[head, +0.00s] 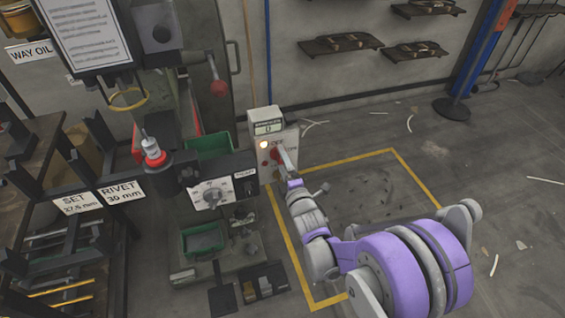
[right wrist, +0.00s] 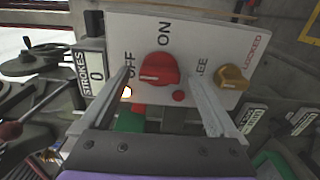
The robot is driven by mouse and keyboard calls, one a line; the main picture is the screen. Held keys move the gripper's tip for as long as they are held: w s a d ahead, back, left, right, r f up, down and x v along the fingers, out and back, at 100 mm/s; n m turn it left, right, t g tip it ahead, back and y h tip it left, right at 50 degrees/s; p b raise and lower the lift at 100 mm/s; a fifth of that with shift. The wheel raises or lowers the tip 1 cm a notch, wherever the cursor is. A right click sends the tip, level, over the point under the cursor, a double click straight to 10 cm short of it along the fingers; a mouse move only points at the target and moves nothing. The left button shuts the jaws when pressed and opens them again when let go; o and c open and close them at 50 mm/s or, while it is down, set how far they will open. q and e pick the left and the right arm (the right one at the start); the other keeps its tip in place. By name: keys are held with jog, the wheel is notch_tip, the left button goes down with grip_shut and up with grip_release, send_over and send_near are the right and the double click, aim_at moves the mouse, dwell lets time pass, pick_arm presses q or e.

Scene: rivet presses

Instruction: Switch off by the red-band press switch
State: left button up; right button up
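The press with a red band (head: 153,158) stands at the left of the head view. Its white switch panel (head: 287,137) is to the right, below a stroke counter reading 0. In the right wrist view the panel (right wrist: 205,38) carries a red rotary switch (right wrist: 159,69) between the words OFF and ON. A pale mark shows on the switch's lower left side. My right gripper (head: 280,158) is at the panel. In the wrist view its fingers (right wrist: 160,82) are open, one on each side of the red switch, with gaps visible. My left gripper is out of view.
A yellow key-like knob (right wrist: 232,78) sits by FREE and LOCKED, close to the right finger. A small red button or lamp (right wrist: 179,96) and a lit lamp (right wrist: 127,91) are near the fingers. A green bin (head: 203,240) is on the press. Yellow-taped floor (head: 378,190) is right of it.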

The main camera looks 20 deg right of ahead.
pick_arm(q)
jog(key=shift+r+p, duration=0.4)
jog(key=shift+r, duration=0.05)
pick_arm(e)
jog(key=s, duration=1)
jog(key=shift+s+d, duration=0.2)
jog(key=shift+s, duration=0.2)
jog(key=s+f+m+g, duration=0.2)
jog(key=s+m+g, duration=0.6)
jog(key=s, duration=0.5)
jog(key=s+f+m+g, duration=0.3)
jog(key=s+m+g, duration=0.3)
jog(key=s+m, duration=0.55)
pick_arm(q)
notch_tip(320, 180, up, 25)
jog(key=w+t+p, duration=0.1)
jog(key=p, duration=2)
jog(key=shift+p, duration=0.4)
pick_arm(e)
notch_tip(320, 180, up, 25)
jog(key=t, duration=0.1)
jog(key=shift+w+r+n+h, duration=0.15)
jog(key=shift+w+n+h, duration=0.15)
jog(key=shift+n, duration=0.15)
